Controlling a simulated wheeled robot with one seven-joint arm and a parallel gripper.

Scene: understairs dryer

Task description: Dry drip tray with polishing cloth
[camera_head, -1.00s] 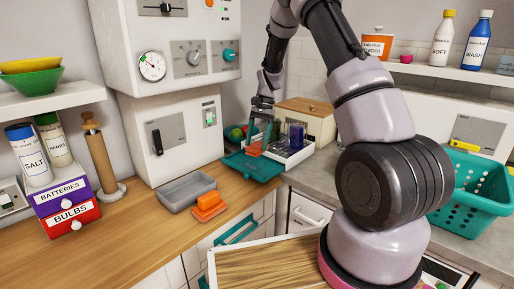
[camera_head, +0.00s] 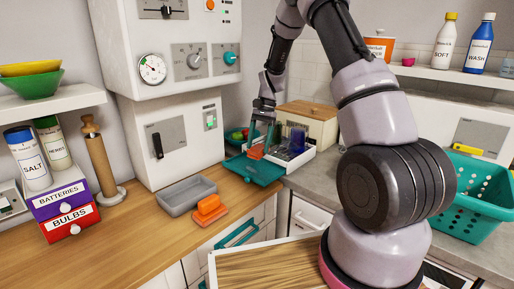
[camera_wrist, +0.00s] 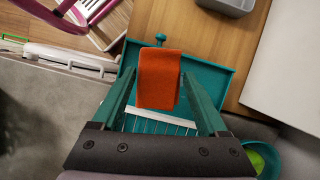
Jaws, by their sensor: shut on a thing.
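The drip tray is a shallow teal tray (camera_head: 262,174) with a small knob at its front, at the counter corner below the white machine. It also shows in the wrist view (camera_wrist: 215,75), with pale slats at its near end. My gripper (camera_head: 258,147) is over the tray, its teal fingers shut on an orange polishing cloth (camera_head: 255,153). In the wrist view the cloth (camera_wrist: 158,80) hangs between the fingers, over the tray. I cannot tell whether it touches the tray floor.
A grey bin (camera_head: 186,193) and an orange block-like item (camera_head: 209,210) lie on the wooden counter to the left. A white rack with blue items (camera_head: 297,150) stands just right of the tray. A teal basket (camera_head: 474,200) is at far right.

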